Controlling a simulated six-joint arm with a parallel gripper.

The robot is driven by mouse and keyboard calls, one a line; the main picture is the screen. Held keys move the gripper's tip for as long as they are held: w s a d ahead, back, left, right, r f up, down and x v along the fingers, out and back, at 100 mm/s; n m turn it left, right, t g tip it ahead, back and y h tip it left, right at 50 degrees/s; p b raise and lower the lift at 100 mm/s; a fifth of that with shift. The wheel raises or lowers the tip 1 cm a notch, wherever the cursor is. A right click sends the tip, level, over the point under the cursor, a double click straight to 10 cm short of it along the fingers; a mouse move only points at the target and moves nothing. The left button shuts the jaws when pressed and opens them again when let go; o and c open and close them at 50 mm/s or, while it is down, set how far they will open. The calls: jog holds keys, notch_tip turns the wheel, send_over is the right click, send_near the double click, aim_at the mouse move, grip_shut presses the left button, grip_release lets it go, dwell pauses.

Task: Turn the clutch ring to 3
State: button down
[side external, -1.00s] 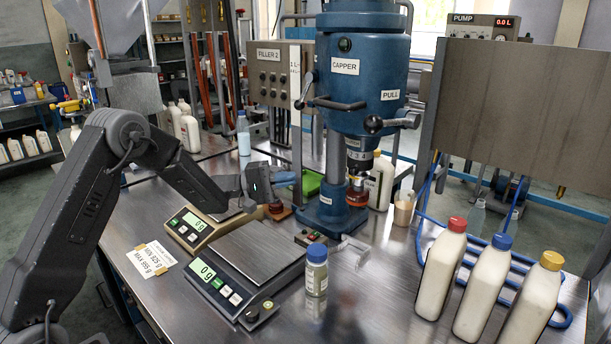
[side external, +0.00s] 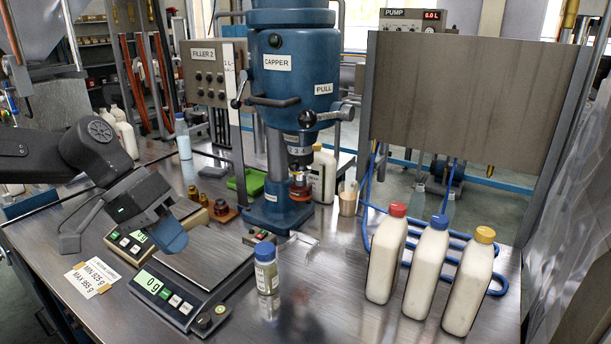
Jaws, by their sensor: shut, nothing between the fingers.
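The blue capper (side external: 290,75) stands at the back middle of the bench. Its clutch ring (side external: 299,151) is the numbered band under the head, above the red-brown chuck (side external: 300,186). Small digits show on the ring but are too small to read surely, and I cannot tell which one is set. My gripper (side external: 172,238), with blue fingertips, is shut and empty. It hangs at the left over the rear scale, well apart from the capper and lower than the ring in the picture.
Two scales (side external: 165,296) lie at front left. A blue-capped jar (side external: 266,268) stands before the capper. Three white bottles with red (side external: 387,255), blue and yellow caps stand at right. A horizontal capper handle (side external: 273,101) and a PULL lever (side external: 325,115) project above the ring.

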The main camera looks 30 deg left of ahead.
jog(key=w+d+m+t+y, duration=0.2)
jog(key=w+d+t, duration=0.15)
jog(key=w, duration=0.75)
jog(key=w+d+m+t+y, duration=0.25)
jog(key=w+t, duration=0.25)
jog(key=w, duration=0.6)
jog(key=w+d+m+t+y, duration=0.2)
jog(key=w+d+t, duration=0.2)
jog(key=w, duration=0.8)
jog(key=m+g+y, duration=0.3)
jog(key=m+y, duration=0.1)
jog(key=y, duration=1.1)
send_near(299, 158)
jog(key=w+f, duration=0.1)
jog(key=w, duration=0.1)
jog(key=shift+a+r, duration=0.15)
jog(key=shift+a, duration=0.7)
jog(key=shift+a+r, duration=0.1)
jog(key=shift+a, duration=0.7)
